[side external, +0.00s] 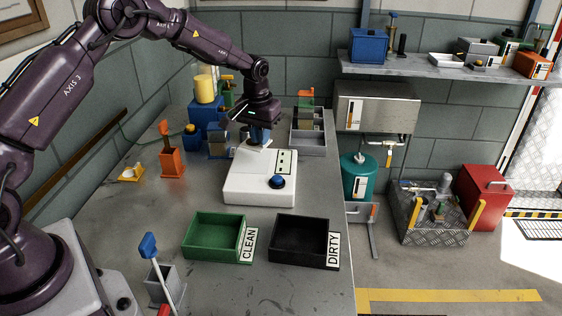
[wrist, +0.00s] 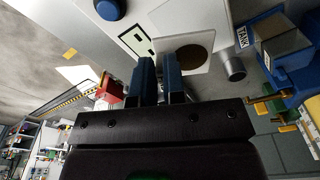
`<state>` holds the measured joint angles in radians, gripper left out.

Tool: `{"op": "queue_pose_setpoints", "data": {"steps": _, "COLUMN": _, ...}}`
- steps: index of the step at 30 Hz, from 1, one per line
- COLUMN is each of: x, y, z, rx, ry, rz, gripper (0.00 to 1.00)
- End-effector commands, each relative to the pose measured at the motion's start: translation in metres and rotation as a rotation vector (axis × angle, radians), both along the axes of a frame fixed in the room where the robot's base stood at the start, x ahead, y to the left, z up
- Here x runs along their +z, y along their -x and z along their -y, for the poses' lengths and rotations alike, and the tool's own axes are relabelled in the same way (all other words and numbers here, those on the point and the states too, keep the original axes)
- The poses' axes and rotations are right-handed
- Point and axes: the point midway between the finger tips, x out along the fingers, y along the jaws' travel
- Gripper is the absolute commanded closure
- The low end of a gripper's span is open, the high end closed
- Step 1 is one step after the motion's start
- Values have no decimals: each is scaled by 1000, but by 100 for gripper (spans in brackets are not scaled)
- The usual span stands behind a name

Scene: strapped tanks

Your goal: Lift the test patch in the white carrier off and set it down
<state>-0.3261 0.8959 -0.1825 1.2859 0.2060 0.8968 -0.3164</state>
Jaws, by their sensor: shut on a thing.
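The white carrier (wrist: 200,42) is a thin flat white square in the wrist view. The test patch (wrist: 190,62) is the dark brown disc in it. My gripper (wrist: 159,62) has blue fingers shut on the carrier near its edge. In the side external view my gripper (side external: 260,138) is over the back end of the white tester (side external: 258,192). A pale bit of the carrier (side external: 266,144) shows just under the fingers. I cannot tell whether the carrier touches the tester. The tester has a blue button (side external: 278,182) on top.
A green tray labelled CLEAN (side external: 216,255) and a black tray labelled DIRTY (side external: 301,260) stand in front of the tester. Blue tanks (side external: 205,117), an orange holder (side external: 172,162) and a grey bin (side external: 311,148) stand around. The bench between tester and orange holder is clear.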

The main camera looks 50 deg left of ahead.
Motion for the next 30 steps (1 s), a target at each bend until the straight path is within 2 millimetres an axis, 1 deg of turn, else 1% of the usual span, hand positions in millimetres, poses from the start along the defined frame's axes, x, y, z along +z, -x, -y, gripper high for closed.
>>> {"op": "queue_pose_setpoints", "data": {"steps": 1, "x": 0, "y": 0, "z": -11, "rx": -2, "ry": 1, "rz": 2, "gripper": 100}}
{"op": "queue_pose_setpoints", "data": {"steps": 3, "x": 1, "y": -1, "z": -21, "rx": -9, "ry": 1, "rz": 3, "gripper": 100}}
{"op": "queue_pose_setpoints", "data": {"steps": 6, "x": 0, "y": -1, "z": -27, "rx": -17, "ry": 1, "rz": 2, "gripper": 100}}
{"op": "queue_pose_setpoints", "data": {"steps": 11, "x": -8, "y": -1, "z": -28, "rx": -18, "ry": 1, "rz": 2, "gripper": 100}}
{"op": "queue_pose_setpoints", "data": {"steps": 24, "x": -50, "y": 0, "z": -27, "rx": -17, "ry": 1, "rz": 2, "gripper": 100}}
{"op": "queue_pose_setpoints", "data": {"steps": 30, "x": -61, "y": -1, "z": -27, "rx": -17, "ry": 0, "rz": 3, "gripper": 100}}
